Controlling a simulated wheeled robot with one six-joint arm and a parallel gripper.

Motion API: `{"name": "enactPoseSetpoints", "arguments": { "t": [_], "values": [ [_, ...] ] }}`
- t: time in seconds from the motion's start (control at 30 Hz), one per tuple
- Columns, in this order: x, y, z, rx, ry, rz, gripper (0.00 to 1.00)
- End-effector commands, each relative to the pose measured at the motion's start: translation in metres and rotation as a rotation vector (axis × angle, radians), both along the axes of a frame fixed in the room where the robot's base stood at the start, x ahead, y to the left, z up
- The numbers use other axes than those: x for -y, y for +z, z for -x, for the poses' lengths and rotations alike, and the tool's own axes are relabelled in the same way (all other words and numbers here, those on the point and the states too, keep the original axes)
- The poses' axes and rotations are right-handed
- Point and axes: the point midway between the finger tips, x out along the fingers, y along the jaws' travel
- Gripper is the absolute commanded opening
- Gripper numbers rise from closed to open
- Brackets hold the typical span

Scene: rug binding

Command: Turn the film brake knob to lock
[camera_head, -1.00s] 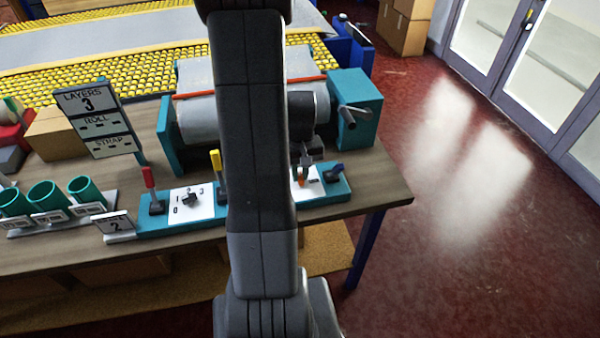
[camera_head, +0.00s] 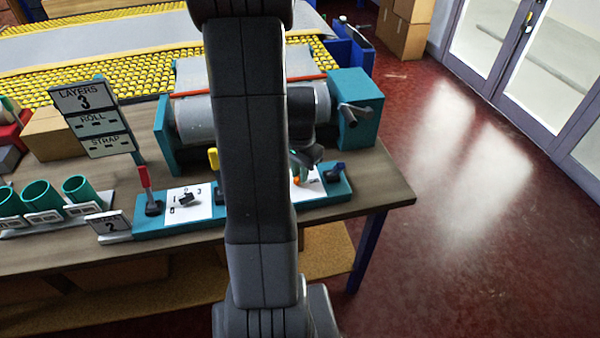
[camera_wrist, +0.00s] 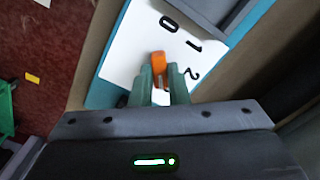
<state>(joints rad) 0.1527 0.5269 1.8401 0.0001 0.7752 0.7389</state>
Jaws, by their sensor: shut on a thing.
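An orange knob (camera_wrist: 158,66) stands on a white dial plate (camera_wrist: 128,48) marked 0, 1 and 2. My gripper (camera_wrist: 159,82) is shut on it, with one green finger on each side. Its orange end sticks out past the fingertips, and the fingers hide its base. In the head view, my gripper (camera_head: 304,164) is low over the right part of the teal control strip (camera_head: 235,207), and only a bit of the orange knob (camera_head: 296,180) shows. No lock word is readable.
A red lever (camera_head: 145,184), a black knob (camera_head: 188,199) on another dial plate, and a yellow lever (camera_head: 213,160) stand left of my arm. The roller machine (camera_head: 352,105) stands behind.

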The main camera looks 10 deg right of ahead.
Motion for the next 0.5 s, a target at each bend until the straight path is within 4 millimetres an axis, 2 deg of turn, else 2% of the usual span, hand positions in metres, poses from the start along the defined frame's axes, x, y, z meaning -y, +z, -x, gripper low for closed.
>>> {"name": "enactPoseSetpoints", "arguments": {
  "t": [0.5],
  "values": [
    [0.0003, 0.0003, -0.0008, 0.003, -0.452, 0.001, 0.0]
  ]
}}
